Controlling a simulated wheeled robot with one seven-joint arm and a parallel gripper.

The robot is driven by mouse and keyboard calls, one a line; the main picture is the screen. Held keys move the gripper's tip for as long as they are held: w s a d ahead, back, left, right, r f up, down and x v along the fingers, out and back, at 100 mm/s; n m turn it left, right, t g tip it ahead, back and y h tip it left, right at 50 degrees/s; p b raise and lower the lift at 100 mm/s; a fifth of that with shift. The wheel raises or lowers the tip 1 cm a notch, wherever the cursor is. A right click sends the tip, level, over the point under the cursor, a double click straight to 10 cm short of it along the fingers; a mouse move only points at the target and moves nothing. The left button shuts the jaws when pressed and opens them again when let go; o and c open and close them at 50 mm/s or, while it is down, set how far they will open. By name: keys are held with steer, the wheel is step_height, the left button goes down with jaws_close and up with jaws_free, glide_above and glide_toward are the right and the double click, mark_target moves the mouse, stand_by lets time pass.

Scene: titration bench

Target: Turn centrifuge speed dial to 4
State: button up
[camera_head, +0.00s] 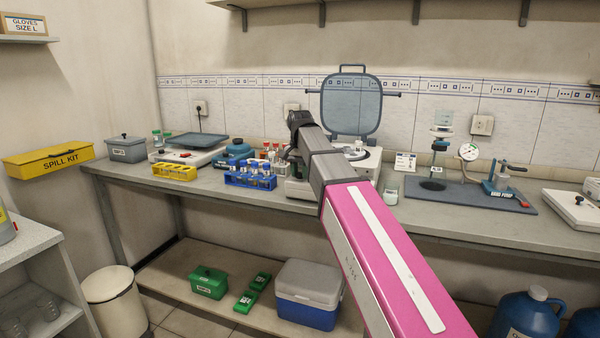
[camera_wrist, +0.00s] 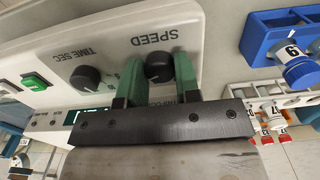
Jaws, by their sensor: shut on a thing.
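The centrifuge (camera_head: 368,168) stands on the bench with its tinted lid (camera_head: 351,104) raised; my arm covers part of its front in the head view. In the wrist view its pale control panel (camera_wrist: 115,35) appears upside down. The black speed dial (camera_wrist: 158,67) is under the word SPEED. My gripper (camera_wrist: 158,78) has its two green fingers on either side of the dial, shut on it. The dial's pointer and scale numbers cannot be read.
The time dial (camera_wrist: 87,78) and a green button (camera_wrist: 34,81) are on the same panel. A blue tube rack (camera_head: 250,181) stands close to the centrifuge, and also shows in the wrist view (camera_wrist: 262,38). A small beaker (camera_head: 391,192) stands right of the centrifuge.

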steer(key=o, duration=0.9)
step_height(320, 180, up, 11)
steer(key=shift+f, duration=0.1)
stand_by(0.3)
